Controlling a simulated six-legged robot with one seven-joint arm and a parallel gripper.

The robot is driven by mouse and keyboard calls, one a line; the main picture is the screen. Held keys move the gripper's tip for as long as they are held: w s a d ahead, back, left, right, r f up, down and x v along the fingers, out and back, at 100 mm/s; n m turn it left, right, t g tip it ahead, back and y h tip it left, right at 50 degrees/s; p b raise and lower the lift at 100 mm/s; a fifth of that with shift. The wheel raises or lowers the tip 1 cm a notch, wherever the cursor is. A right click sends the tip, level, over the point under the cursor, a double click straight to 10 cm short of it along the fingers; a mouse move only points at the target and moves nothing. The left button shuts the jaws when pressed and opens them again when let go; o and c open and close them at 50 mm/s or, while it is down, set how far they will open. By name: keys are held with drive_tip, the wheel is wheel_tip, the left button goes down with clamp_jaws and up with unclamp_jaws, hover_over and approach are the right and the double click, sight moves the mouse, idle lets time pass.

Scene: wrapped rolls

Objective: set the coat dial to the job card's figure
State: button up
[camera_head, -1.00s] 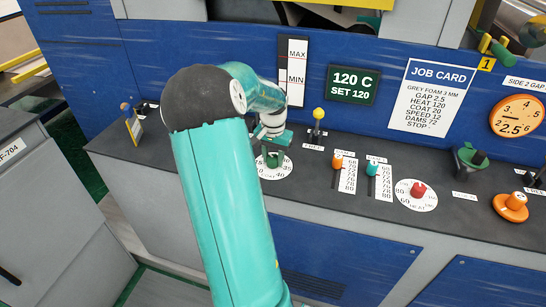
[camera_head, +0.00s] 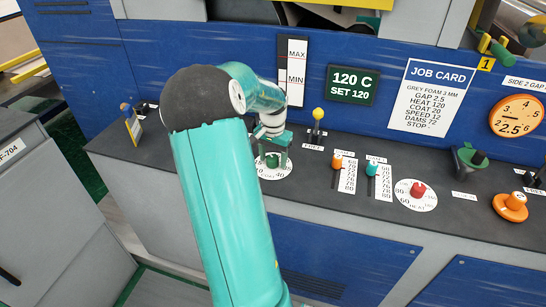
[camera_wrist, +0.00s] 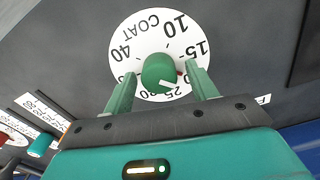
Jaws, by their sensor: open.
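The coat dial (camera_wrist: 124,77) is a white disc marked COAT, with a round green knob (camera_wrist: 158,70) at its centre. A white line on the knob slants to the lower right, toward the 25 side; a small red mark shows at the knob's right edge. The exact reading is unclear. My gripper (camera_wrist: 160,84) is open, one finger on each side of the knob, apart from it; the fingers cover parts of the scale. In the head view the dial (camera_head: 266,175) lies beneath my gripper (camera_head: 273,164). The job card (camera_head: 432,97) reads COAT 20.
A yellow-knobbed lever (camera_head: 318,115) stands behind right of the dial. Orange (camera_head: 337,160) and teal (camera_head: 372,168) sliders, then a red-knobbed dial (camera_head: 417,190), sit to its right. A display (camera_head: 353,85) reads 120 C, SET 120. The panel left of the dial is mostly clear.

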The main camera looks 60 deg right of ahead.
sight(273, 157)
wheel_tip(273, 157, up, 14)
idle(0.6)
drive_tip(key=shift+f, duration=0.1)
drive_tip(key=w+a+r+n+t, duration=0.2)
drive_tip(key=w+a+n, duration=0.25)
drive_tip(key=a, duration=0.85)
drive_tip(key=w+a+r+n+t, duration=0.1)
drive_tip(key=w+a+r+n, duration=0.4)
drive_tip(key=a, duration=0.8)
drive_tip(key=s+a+f+n+t, duration=0.1)
drive_tip(key=s+a+n, duration=0.1)
drive_tip(key=a, duration=0.5)
drive_tip(key=s+a+f+n, duration=0.1)
drive_tip(key=a+n, duration=0.3)
drive_tip(key=a, duration=0.4)
drive_tip(key=s+a+f+n+t, duration=0.1)
drive_tip(key=s+a+n, duration=0.1)
drive_tip(key=a, duration=0.6)
drive_tip(key=shift+s+a+f+n+t, duration=0.2)
drive_tip(key=shift+s+f+n+t, duration=0.1)
drive_tip(key=shift+s+n, duration=0.15)
